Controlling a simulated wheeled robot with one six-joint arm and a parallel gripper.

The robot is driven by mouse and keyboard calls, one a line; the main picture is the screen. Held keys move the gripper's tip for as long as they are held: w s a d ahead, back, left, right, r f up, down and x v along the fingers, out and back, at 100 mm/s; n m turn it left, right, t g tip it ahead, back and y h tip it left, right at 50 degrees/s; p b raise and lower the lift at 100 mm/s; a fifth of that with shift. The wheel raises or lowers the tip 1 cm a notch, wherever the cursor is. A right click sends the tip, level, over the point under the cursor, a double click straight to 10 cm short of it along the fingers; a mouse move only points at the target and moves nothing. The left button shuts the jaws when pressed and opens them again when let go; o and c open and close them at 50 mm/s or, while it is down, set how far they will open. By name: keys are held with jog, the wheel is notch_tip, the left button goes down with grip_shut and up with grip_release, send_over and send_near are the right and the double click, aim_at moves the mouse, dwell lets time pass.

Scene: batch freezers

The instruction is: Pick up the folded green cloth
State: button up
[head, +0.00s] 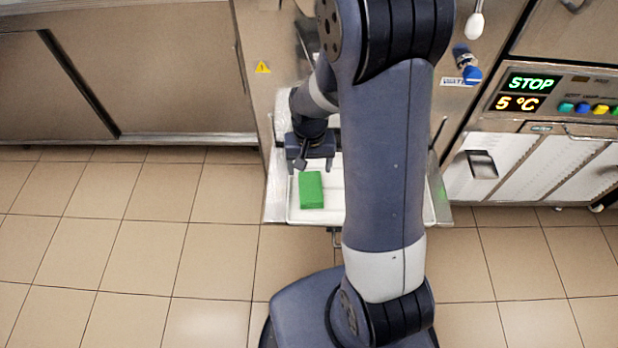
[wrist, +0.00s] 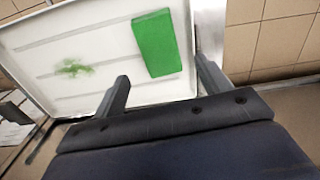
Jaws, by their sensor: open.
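The folded green cloth (head: 311,190) is a flat, bright green block lying on a white tray (head: 291,214). In the wrist view the cloth (wrist: 157,44) lies near one edge of the tray (wrist: 100,32), ahead of my gripper (wrist: 165,85). The gripper's two fingers are spread apart with nothing between them. The cloth lies beyond the fingertips, closer to the right finger. In the head view my gripper (head: 314,163) is just behind the cloth. My arm hides the right part of the tray.
A green smear (wrist: 74,68) marks the tray. The tray sits against a steel machine with a blue knob (head: 471,75). A machine with a STOP display (head: 531,83) stands at right. Steel cabinets (head: 150,65) line the left. Tiled floor (head: 130,240) at left is clear.

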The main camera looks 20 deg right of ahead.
send_over(311, 187)
jog(key=f, duration=0.4)
jog(key=shift+s+a+f+b, duration=0.15)
jog(key=shift+a+b, duration=0.1)
jog(key=shift+b, duration=0.15)
jog(key=shift+d+f+b, duration=0.2)
jog(key=shift+f+b, duration=0.35)
jog(key=shift+f, duration=2.5)
jog(key=shift+c, duration=0.4)
jog(key=c, duration=0.7)
